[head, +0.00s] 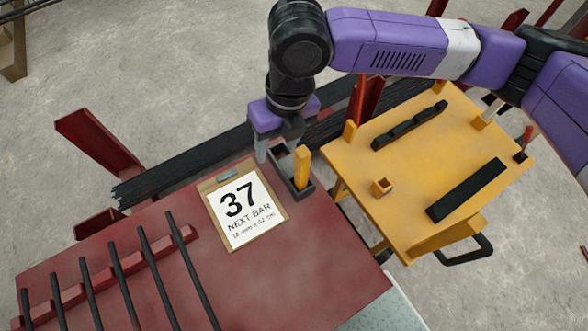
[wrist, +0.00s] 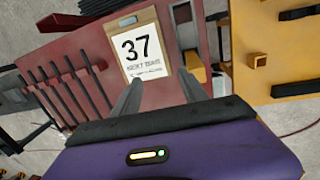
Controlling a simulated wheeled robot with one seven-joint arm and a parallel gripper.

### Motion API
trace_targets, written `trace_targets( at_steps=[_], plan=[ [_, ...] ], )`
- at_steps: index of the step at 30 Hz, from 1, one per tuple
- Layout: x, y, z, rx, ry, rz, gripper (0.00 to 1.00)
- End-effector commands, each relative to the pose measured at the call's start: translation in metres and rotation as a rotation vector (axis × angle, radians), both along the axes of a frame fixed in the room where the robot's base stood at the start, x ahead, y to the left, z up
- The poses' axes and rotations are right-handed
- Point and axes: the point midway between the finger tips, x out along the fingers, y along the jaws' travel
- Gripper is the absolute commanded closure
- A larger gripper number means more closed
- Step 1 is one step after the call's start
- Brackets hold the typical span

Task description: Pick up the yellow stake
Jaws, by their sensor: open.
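The yellow stake (head: 302,168) stands upright in a small dark holder (head: 288,180) at the far edge of the red table. It also shows in the wrist view (wrist: 196,66), seen nearly end on. My gripper (head: 277,148) is open and points down beside the stake, to its left and behind it in the head view. In the wrist view, the stake lies by the tip of the right finger, not centred between the fingers (wrist: 160,88). Nothing is held. Part of the far finger is hidden in the head view.
A clipboard marked 37 (head: 243,207) lies left of the holder on the red table (head: 290,270). Dark bars (head: 124,280) rest in a notched rack. A yellow table (head: 415,165) with black parts and a small square socket (head: 382,187) stands to the right, across a gap.

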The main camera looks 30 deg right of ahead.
Motion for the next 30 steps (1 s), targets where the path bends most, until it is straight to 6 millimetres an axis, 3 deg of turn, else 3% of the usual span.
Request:
trace_targets(
  at_steps=[1, 3, 7, 17, 25, 30],
  plan=[
    [-0.002, -0.019, -0.001, -0.051, 0.015, 0.011, 0.49],
    [-0.006, -0.038, -0.002, -0.102, 0.036, 0.028, 0.49],
    [-0.011, -0.057, -0.004, -0.149, 0.06, 0.043, 0.49],
    [-0.012, -0.057, -0.034, -0.154, 0.064, 0.046, 0.49],
    [-0.015, -0.051, -0.071, -0.154, 0.064, 0.044, 0.49],
    [-0.015, -0.051, -0.081, -0.154, 0.061, 0.046, 0.49]
  ],
)
